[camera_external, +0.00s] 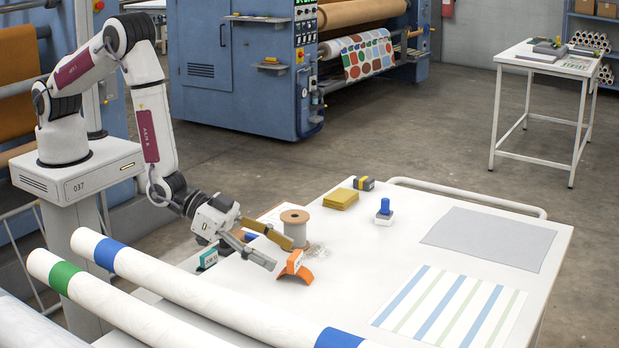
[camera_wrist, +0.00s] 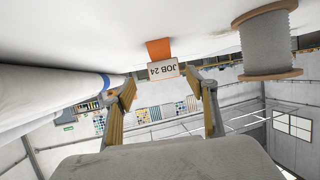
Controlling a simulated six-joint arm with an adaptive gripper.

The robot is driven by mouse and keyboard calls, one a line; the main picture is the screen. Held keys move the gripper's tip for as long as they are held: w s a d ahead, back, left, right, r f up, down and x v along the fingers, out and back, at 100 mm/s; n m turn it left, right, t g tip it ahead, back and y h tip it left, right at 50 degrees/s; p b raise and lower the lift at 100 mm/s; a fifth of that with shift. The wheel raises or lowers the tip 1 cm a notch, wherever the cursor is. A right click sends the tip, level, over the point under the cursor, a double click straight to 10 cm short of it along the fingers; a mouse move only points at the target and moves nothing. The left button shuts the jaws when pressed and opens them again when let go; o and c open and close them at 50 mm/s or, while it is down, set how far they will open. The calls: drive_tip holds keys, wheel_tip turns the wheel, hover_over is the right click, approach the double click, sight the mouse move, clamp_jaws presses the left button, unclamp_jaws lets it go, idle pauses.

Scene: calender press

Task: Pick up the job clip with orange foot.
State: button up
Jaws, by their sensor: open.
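The job clip with orange foot (camera_external: 295,268) stands on the white table near its front left part. In the wrist view, which is upside down, its orange foot (camera_wrist: 158,48) touches the table and its white plate (camera_wrist: 163,70) reads JOB 24. My gripper (camera_external: 281,255) is low over the table, tilted down toward the clip. Its fingers (camera_wrist: 163,88) are spread wide and nothing is held between them. In the wrist view the clip's plate lies between the fingertips' lines, seemingly just ahead of them. The exact gap cannot be told.
A spool (camera_external: 295,228) stands close behind the gripper; it also shows in the wrist view (camera_wrist: 265,40). A teal-footed clip (camera_external: 208,259) is left of the gripper. White rolls (camera_external: 190,285) lie along the table's left. A yellow block (camera_external: 341,199) and blue-knobbed stamp (camera_external: 384,212) are farther back.

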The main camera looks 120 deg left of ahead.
sight(296, 262)
drive_tip(key=shift+w+a+f, duration=0.1)
drive_tip(key=shift+w, duration=0.15)
drive_tip(key=shift+w+a+f, duration=0.35)
drive_tip(key=shift+w+f, duration=0.05)
drive_tip(key=shift+w, duration=0.25)
drive_tip(key=shift+w+a+f, duration=0.35)
drive_tip(key=shift+w, duration=0.25)
drive_tip(key=shift+x, duration=0.9)
drive_tip(key=c, duration=1)
